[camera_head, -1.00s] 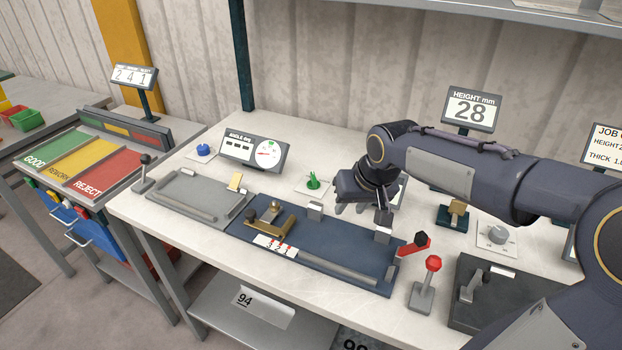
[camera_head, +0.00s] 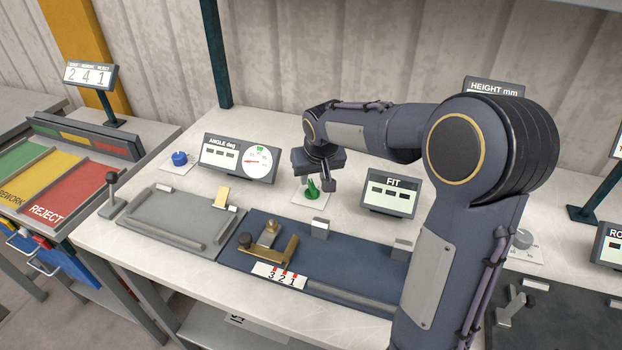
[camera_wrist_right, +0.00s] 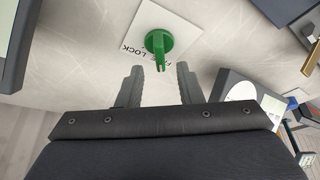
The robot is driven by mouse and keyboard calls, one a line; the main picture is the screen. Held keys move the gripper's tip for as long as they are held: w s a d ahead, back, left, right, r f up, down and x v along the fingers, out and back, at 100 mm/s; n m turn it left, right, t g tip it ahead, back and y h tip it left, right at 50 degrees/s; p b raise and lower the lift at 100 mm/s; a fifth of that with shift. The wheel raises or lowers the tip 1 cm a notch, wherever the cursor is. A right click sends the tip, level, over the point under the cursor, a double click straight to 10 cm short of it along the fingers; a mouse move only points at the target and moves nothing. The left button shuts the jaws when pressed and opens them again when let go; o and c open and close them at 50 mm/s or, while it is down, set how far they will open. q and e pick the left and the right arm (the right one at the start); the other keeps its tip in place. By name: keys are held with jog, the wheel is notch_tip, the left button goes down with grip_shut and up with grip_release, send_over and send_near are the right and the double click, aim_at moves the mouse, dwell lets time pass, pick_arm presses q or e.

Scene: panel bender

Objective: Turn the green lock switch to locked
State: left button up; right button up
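The green lock switch (camera_head: 312,190) stands on a small white plate (camera_head: 322,199) on the bench, between the angle display and the fit display. In the right wrist view the switch (camera_wrist_right: 159,42) is a round green knob with a pointer. The pointer is toward the gripper, and the word LOCK shows beside it on the plate. My right gripper (camera_wrist_right: 158,84) is open, its two fingers apart and empty. The switch lies just beyond the fingertips, with no contact that I can see. In the head view my right gripper (camera_head: 315,182) hangs above the switch and partly hides it. My left gripper is not in view.
The angle display (camera_head: 238,158) stands left of the switch and the fit display (camera_head: 390,191) right of it. A blue knob (camera_head: 179,158) is farther left. A dark blue fixture (camera_head: 350,262) lies in front. Some bare bench surrounds the switch plate.

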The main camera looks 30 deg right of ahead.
aim_at(312, 183)
jog(key=shift+x, duration=1.7)
jog(key=shift+c, duration=0.4)
grip_shut()
